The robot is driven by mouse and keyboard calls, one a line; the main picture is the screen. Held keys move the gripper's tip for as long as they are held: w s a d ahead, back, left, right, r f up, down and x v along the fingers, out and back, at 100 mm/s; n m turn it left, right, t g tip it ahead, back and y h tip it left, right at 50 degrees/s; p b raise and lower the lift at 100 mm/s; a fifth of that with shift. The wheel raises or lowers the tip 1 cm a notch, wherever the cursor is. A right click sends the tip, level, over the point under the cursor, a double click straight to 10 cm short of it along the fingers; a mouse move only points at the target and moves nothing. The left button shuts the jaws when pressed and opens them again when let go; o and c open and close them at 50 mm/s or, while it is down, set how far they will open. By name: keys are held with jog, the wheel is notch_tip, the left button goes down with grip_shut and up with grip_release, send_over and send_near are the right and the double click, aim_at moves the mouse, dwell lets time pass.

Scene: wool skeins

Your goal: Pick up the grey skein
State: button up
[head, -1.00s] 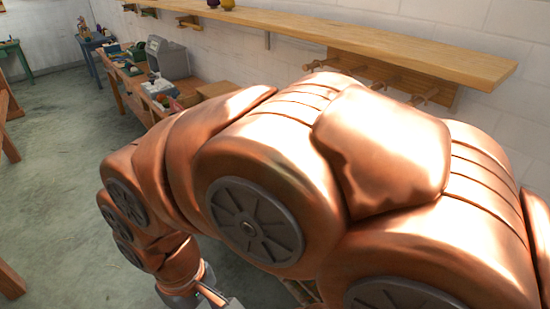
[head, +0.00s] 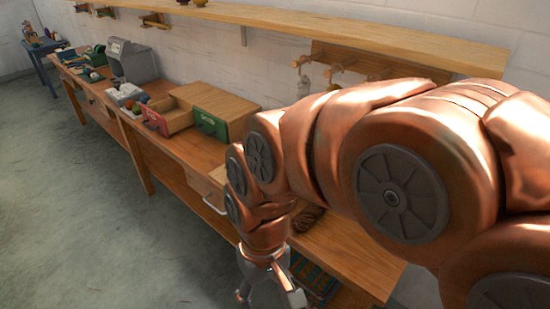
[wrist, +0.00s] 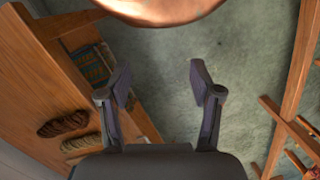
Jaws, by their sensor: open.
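My gripper (wrist: 160,84) is open and empty, its two fingers spread over the floor in the wrist view. It also shows at the bottom of the head view (head: 270,292), in front of the bench. I cannot clearly make out a grey skein. A dark brown skein (wrist: 62,124) lies on the bench at the left of the wrist view, with a paler, tan-looking skein (wrist: 80,143) beside it. Both are left of my gripper and apart from it. The brown skein also shows in the head view (head: 308,218), partly hidden by my arm.
A wooden bench (head: 345,258) runs along the wall. It holds a box with a green drawer front (head: 211,125), an open red-fronted drawer (head: 155,121) and a grey machine (head: 132,62). A shelf (head: 330,27) and a peg rack (head: 345,62) are above. The floor (head: 90,200) at left is clear.

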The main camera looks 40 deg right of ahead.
jog(key=o, duration=0.3)
jog(key=w+a+f+m+y+b, duration=0.1)
jog(key=w+a+m+y, duration=0.1)
jog(key=w, duration=0.4)
jog(key=shift+a+f+m+t+y+b, duration=0.3)
jog(key=shift+a+f+m+t+b, duration=0.1)
jog(key=shift+a, duration=0.4)
jog(key=w+d+m+t+y+b, duration=0.25)
jog(key=w+m, duration=0.25)
jog(key=w, duration=0.5)
jog(key=w+d+m+t+y+b, duration=0.1)
jog(key=w+m+t+y+b, duration=0.15)
jog(key=w+m, duration=0.5)
jog(key=w+d+f+m+t+b, duration=0.2)
jog(key=w+d+m+t, duration=0.4)
jog(key=w+d, duration=0.55)
jog(key=d+f+m+t+h, duration=0.1)
jog(key=d+f+m, duration=0.1)
jog(key=d, duration=0.5)
jog(key=w+d+f+m+t+h+b, duration=0.1)
jog(key=d+f+m+h, duration=0.1)
jog(key=d+m, duration=0.3)
jog(key=d+f+m+t+h, duration=0.1)
jog(key=d+f+m+h, duration=0.1)
jog(key=d, duration=0.7)
jog(key=shift+w+f+m+b, duration=0.15)
jog(key=shift+f+m+b, duration=0.25)
jog(key=shift+m, duration=0.65)
jog(key=shift+x, duration=3.8)
